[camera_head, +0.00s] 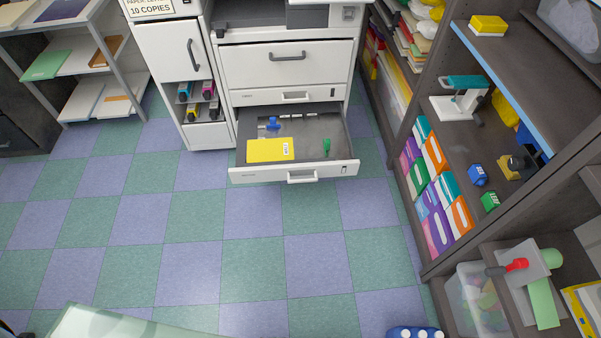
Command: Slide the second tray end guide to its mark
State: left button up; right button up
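The copier's lower paper tray (246,176) is pulled out at the bottom of the white machine. A yellow packet (264,150) with a small white label lies in its front left part. A small blue guide (272,124) stands behind the packet. A small green guide (326,147) stands apart from it, in the right part of the tray. I cannot tell which is the end guide, and no mark is clear at this size. Neither of my grippers is in view.
The tray above (281,97) is shut. A dark shelf unit (484,70) with boxes and a stapler-like device stands at the right, a paper rack (97,52) at the left. The checkered floor (190,215) before the tray is clear. A pale green object (120,325) shows at the bottom edge.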

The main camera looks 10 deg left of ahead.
aim_at(327, 144)
jog(key=i+j+z, duration=0.1)
jog(key=j, duration=0.3)
jog(key=i+z, duration=0.15)
jog(key=i, duration=0.35)
jog(key=i+j+z, duration=0.15)
jog(key=i, duration=0.4)
jog(key=i+l+z, duration=0.2)
jog(key=i+l, duration=0.35)
jog(key=l, duration=0.1)
